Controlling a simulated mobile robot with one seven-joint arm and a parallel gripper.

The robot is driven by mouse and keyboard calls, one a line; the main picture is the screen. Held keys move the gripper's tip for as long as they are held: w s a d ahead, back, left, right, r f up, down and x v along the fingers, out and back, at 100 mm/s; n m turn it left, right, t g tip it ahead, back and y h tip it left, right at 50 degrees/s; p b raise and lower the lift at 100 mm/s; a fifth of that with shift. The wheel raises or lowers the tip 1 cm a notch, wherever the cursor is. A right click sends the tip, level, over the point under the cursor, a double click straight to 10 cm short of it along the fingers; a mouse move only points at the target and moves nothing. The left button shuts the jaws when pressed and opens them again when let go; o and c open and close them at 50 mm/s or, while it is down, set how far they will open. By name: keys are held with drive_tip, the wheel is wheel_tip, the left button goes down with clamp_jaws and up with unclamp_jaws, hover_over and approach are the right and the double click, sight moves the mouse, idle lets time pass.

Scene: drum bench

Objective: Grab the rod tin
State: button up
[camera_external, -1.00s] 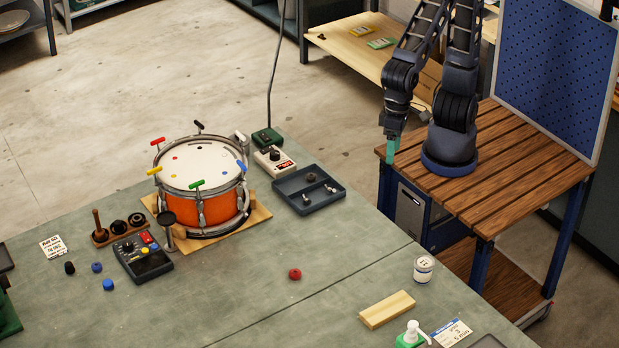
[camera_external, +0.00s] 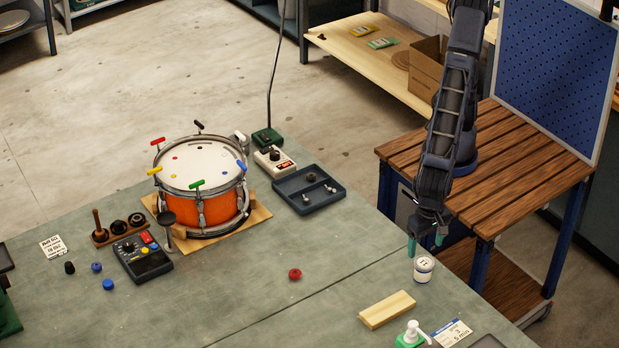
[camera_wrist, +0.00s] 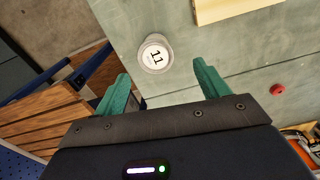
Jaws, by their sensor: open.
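A small white tin (camera_external: 423,271) stands upright near the right edge of the bench; it is the only tin I see, so I take it as the rod tin. In the wrist view the tin (camera_wrist: 156,53) shows from above, its pale round lid marked "11". My gripper (camera_external: 427,243) is open and empty, its green fingers pointing down just behind and above the tin. In the wrist view my gripper (camera_wrist: 160,72) has its two fingers spread wide, with the tin ahead of the gap between them. The fingers do not appear to touch it.
A red knob (camera_external: 295,274) lies to the left, and an orange drum (camera_external: 205,200) stands farther left. The bench between tin and red knob is clear.

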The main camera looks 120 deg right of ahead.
sight(426, 263)
wheel_tip(426, 263, down, 6)
drive_tip(key=shift+r, duration=0.25)
drive_tip(key=f, duration=0.2)
drive_tip(key=s+f, duration=0.1)
drive_tip(key=shift+d+f, duration=0.25)
drive_tip(key=shift+f, duration=0.85)
drive_tip(key=c, duration=1)
drive_tip(key=shift+r, duration=0.1)
